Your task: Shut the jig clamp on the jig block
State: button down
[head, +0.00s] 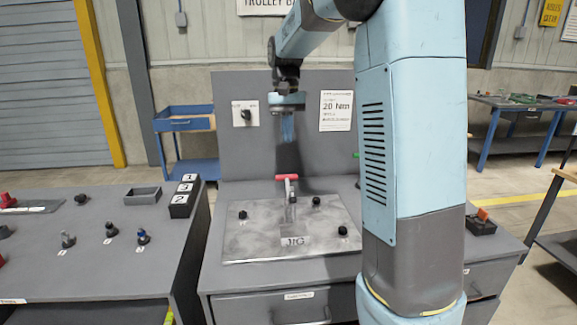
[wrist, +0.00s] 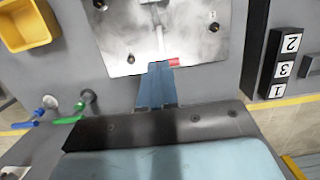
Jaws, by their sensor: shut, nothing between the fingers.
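The jig plate (head: 255,238) is a bright metal sheet labelled JIG on the middle bench; it also shows in the wrist view (wrist: 120,45). The jig clamp (head: 291,190) stands near the plate's back edge, with a red handle (head: 287,177) on top of its grey lever. In the wrist view the red handle (wrist: 174,62) is partly hidden by my fingers. My gripper (head: 288,140) points down above and behind the handle in the head view. Its blue fingers (wrist: 157,66) are together and empty. I cannot clearly make out the jig block or whether the clamp touches it.
Black knobs (head: 316,201) stand on the plate around the clamp. A grey back panel (head: 250,150) rises behind. A yellow bin (wrist: 25,25) and blue and green levers (wrist: 68,118) show in the wrist view. Number blocks (head: 182,200) sit on the left bench.

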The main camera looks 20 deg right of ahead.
jog(key=f, duration=0.3)
jog(key=s+f, duration=0.1)
jog(key=f, duration=0.5)
jog(key=shift+s+a+f, duration=0.1)
jog(key=shift+s+a, duration=0.05)
jog(key=shift+s, duration=0.1)
jog(key=s, duration=0.1)
jog(key=f, duration=0.1)
jog(key=s, duration=0.1)
jog(key=shift+s+a+f, duration=0.25)
jog(key=shift+s+f, duration=0.05)
jog(key=shift+f, duration=0.05)
jog(key=shift+s+a+f, duration=0.15)
jog(key=shift+s+f, duration=0.15)
jog(key=shift+s, duration=0.15)
